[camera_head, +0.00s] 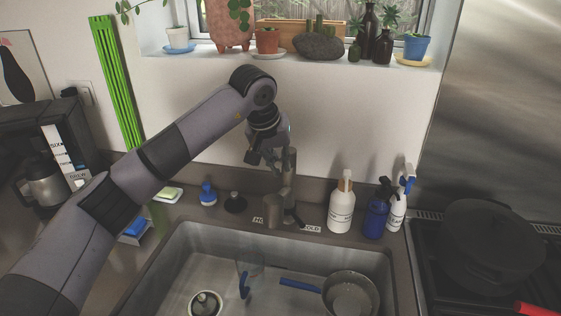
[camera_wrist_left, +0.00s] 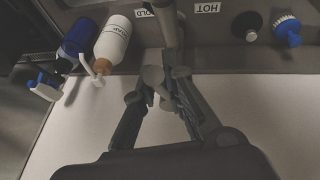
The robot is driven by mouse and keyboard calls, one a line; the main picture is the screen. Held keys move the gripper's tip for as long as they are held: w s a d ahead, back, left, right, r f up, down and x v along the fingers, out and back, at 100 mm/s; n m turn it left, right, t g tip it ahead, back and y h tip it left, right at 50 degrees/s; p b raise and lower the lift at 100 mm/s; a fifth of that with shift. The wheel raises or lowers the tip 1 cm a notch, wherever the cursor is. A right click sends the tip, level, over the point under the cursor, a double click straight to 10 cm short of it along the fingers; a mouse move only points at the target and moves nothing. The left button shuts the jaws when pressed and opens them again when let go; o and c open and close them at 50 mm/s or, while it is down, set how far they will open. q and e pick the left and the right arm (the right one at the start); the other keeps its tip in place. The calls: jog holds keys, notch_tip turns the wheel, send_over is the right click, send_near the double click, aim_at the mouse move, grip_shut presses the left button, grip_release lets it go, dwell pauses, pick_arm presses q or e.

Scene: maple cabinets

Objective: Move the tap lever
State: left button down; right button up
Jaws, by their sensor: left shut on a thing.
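The grey tap (camera_head: 289,172) stands behind the sink, between the HOT and COLD labels. My left gripper (camera_head: 254,156) is at the upper part of the tap, partly hidden by its own wrist. In the left wrist view my left gripper (camera_wrist_left: 157,92) has its two dark fingers close around a pale grey rounded piece, which looks like the tap lever (camera_wrist_left: 153,77). The tap's post (camera_wrist_left: 167,22) rises beyond the fingers. The exact contact is dim and hard to make out. My right gripper is not in view.
A white soap bottle (camera_head: 342,207), a blue bottle (camera_head: 375,219) and a spray bottle (camera_head: 398,207) stand right of the tap. The sink (camera_head: 180,262) holds a pan (camera_head: 350,296). Potted plants line the windowsill above. A black pot (camera_head: 490,245) sits on the stove.

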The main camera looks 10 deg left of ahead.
pick_arm(q)
jog(key=r+g+p, duration=0.1)
jog(key=p, duration=0.1)
jog(key=w+r+g+p, duration=0.1)
jog(key=r+p, duration=0.1)
jog(key=p, duration=0.1)
jog(key=shift+w+r, duration=0.15)
jog(key=shift+w+g+p, duration=0.15)
jog(key=shift+g+p, duration=0.35)
jog(key=shift+p, duration=0.15)
jog(key=c, duration=1.6)
grip_release()
jog(key=shift+c, duration=0.2)
notch_tip(320, 180, up, 12)
jog(key=s+a, duration=0.1)
jog(key=shift+a+f, duration=0.2)
jog(key=shift+a, duration=0.15)
